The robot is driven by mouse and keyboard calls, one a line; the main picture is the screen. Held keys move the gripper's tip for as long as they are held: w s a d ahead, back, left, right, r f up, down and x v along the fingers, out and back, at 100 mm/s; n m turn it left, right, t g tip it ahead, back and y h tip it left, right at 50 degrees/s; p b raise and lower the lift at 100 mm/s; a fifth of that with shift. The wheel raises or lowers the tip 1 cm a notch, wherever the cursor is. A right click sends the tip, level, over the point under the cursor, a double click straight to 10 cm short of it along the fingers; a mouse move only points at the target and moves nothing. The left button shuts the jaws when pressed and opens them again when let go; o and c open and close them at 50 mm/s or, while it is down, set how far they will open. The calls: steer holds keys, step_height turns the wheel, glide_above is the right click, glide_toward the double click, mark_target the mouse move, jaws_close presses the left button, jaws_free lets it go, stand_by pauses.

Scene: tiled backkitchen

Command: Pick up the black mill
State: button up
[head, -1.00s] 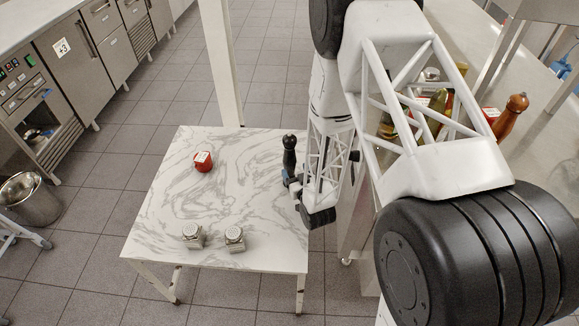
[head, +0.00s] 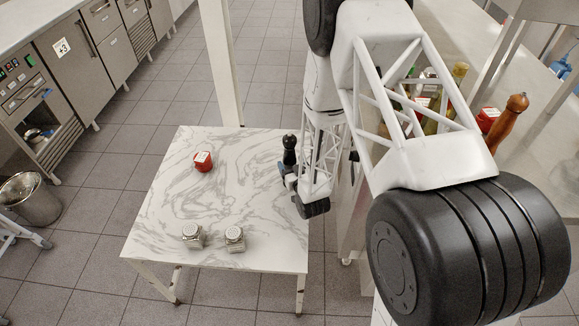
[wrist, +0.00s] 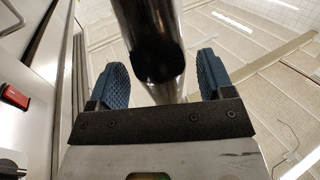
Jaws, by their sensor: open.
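The black mill (head: 289,150) stands upright near the right edge of the marble-topped table (head: 225,198). My gripper (head: 284,170) is beside its lower part in the head view, at the table's right side. In the wrist view the dark, shiny mill (wrist: 152,50) lies between the two blue pads of my gripper (wrist: 162,78). The pads are open, with a visible gap on each side of the mill. The mill's foot is partly hidden by my gripper in the head view.
A red-labelled jar (head: 203,161) sits at the table's back left. Two glass shakers, one on the left (head: 192,235) and one on the right (head: 234,238), stand near the front. A counter (head: 535,150) at the right holds a brown mill (head: 508,120) and bottles.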

steer(key=shift+x, duration=1.85)
steer(key=shift+c, duration=0.3)
steer(key=c, duration=1.1)
steer(key=shift+r, duration=0.2)
steer(key=shift+r, duration=1.4)
steer(key=shift+s+d+r, duration=0.1)
steer(key=shift+s+r, duration=0.15)
steer(key=v, duration=0.5)
steer(key=a+r+v, duration=0.1)
steer(key=v, duration=0.9)
steer(key=shift+s+a+r, duration=0.25)
steer(key=shift+s+a, duration=0.05)
steer(key=shift+s, duration=0.2)
